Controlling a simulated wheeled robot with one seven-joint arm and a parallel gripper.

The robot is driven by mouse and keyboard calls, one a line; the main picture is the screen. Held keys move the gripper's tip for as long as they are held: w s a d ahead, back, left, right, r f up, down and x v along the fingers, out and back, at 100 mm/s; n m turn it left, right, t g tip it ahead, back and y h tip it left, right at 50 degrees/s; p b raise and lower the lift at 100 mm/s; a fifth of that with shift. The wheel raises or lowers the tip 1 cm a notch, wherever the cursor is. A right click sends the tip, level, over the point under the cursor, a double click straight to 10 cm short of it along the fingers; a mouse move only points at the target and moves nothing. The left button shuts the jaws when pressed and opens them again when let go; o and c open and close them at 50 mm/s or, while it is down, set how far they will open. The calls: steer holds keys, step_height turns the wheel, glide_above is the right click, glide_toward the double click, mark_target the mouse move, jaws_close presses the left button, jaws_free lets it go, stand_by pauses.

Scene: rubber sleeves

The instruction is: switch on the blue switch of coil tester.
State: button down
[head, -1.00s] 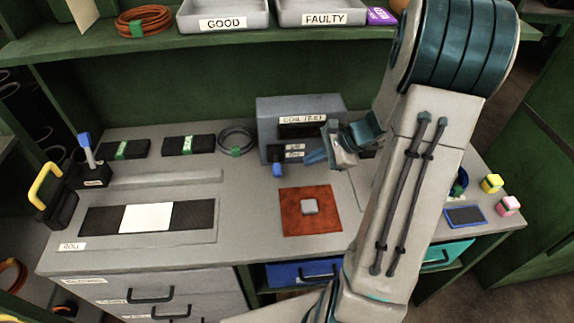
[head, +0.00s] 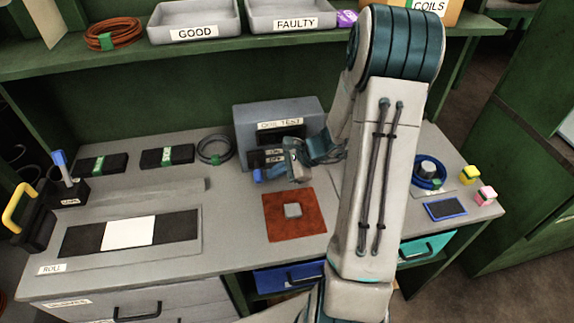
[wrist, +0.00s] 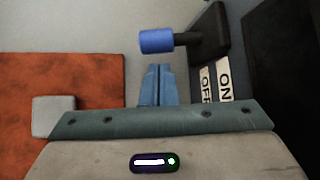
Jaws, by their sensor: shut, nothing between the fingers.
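The coil tester (head: 245,118) is a grey box at the back of the bench, with a dark window under its label. Its blue switch (wrist: 157,41) is a blue-capped lever on a dark mount, beside the OFF label (wrist: 206,85) and the ON label (wrist: 224,80). In the head view the blue cap (head: 257,175) shows low on the tester's front, left of my gripper (head: 268,165). In the wrist view my gripper (wrist: 158,68) is shut and empty, its blue fingertips just beside the cap.
A red mat (head: 275,235) with a small grey block (head: 292,210) lies in front of the tester. A grey cable coil (head: 214,150) lies to its left, and a blue coil (head: 428,183) lies right of my arm. The shelf with trays overhangs behind.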

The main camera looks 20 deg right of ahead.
steer(key=shift+x, duration=1.25)
steer(key=shift+r, duration=0.1)
